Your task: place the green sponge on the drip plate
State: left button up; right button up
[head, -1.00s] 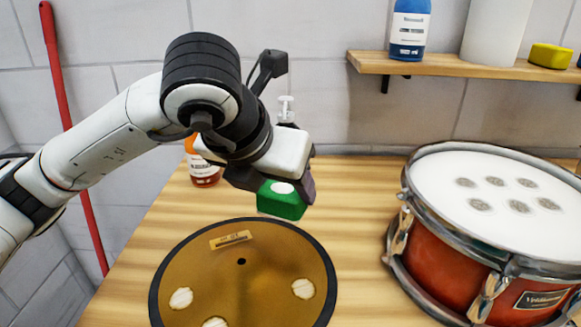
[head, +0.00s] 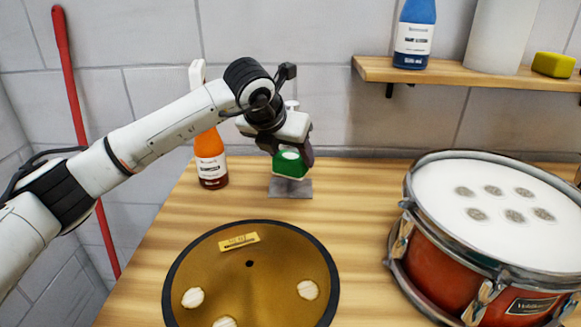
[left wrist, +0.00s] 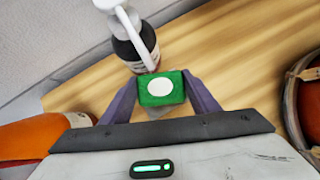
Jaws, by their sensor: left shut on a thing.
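The green sponge (head: 289,164) has a white oval on its face. My left gripper (head: 291,152) is shut on it, and the left wrist view shows the sponge (left wrist: 161,90) between the two purple fingers of the left gripper (left wrist: 160,98). The drip plate (head: 291,188) is a small grey square on the bench behind the cymbal. In the head view the sponge appears over the plate's back part; I cannot tell whether they touch. In the left wrist view the sponge and gripper hide most of the plate. My right gripper is not in view.
A dark pump bottle (left wrist: 130,45) stands just beyond the sponge. An orange bottle (head: 210,160) stands to the left. A cymbal (head: 215,270) lies in front, and a red drum (head: 440,250) stands at right. A shelf (head: 450,75) is above.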

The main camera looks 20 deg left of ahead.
aim_at(290, 167)
pick_arm(q)
notch_tip(290, 167, down, 3)
jog(key=shift+f, duration=0.1)
jog(key=shift+w+f, duration=0.2)
jog(key=shift+f, duration=0.15)
jog(key=shift+f, duration=0.2)
jog(key=o, duration=1)
jog(key=shift+r, duration=0.15)
jog(key=shift+c, duration=0.2)
